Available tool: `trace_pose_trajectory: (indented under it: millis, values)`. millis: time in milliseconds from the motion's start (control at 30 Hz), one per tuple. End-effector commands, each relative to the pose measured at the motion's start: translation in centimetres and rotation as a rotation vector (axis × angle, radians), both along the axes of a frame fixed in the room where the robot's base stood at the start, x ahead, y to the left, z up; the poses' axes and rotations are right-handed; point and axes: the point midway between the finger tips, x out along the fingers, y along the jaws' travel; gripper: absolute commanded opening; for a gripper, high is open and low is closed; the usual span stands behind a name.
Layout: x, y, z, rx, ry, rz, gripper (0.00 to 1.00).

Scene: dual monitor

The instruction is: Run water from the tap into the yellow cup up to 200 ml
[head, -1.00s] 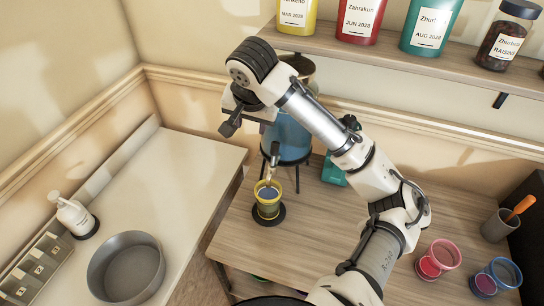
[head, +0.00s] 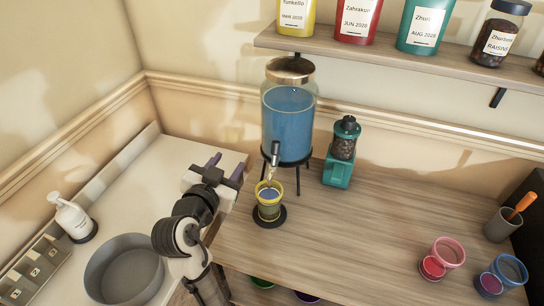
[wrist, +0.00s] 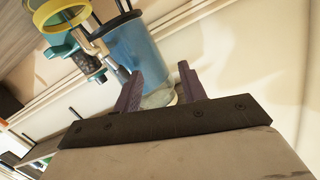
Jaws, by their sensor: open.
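The yellow cup (head: 269,207) stands upright on a black round coaster (head: 269,222) under the tap (head: 275,152). A pale stream runs from the tap into the cup. Bluish liquid shows inside, but I cannot read a level mark. The glass dispenser (head: 288,122) holds blue water on a black stand. My gripper (head: 226,166) is open and empty, left of the cup and apart from it, above the gap by the white counter. In the wrist view, its purple fingers (wrist: 158,78) frame the dispenser (wrist: 138,52); the cup's yellow rim (wrist: 60,12) is at upper left.
A teal grinder (head: 338,170) stands right of the dispenser. Pink (head: 448,252) and blue (head: 509,270) cups sit at the right. A grey bowl (head: 124,270) and white bottle (head: 73,218) are on the left counter. A shelf (head: 400,54) runs above. The middle wooden top is clear.

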Motion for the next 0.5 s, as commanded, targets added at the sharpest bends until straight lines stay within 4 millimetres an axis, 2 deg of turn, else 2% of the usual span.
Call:
trace_pose_trajectory:
  millis: [33,200,333,500]
  values:
    - [-1.4,-0.8,-1.0,-0.066,-0.001,-0.032,0.41]
    - [-4.6,-3.4,-1.3,-0.266,-0.027,-0.132,0.41]
    - [-5.5,-4.2,-1.2,-0.335,-0.038,-0.164,0.41]
    - [-5.1,-4.7,-1.4,-0.344,-0.044,-0.174,0.41]
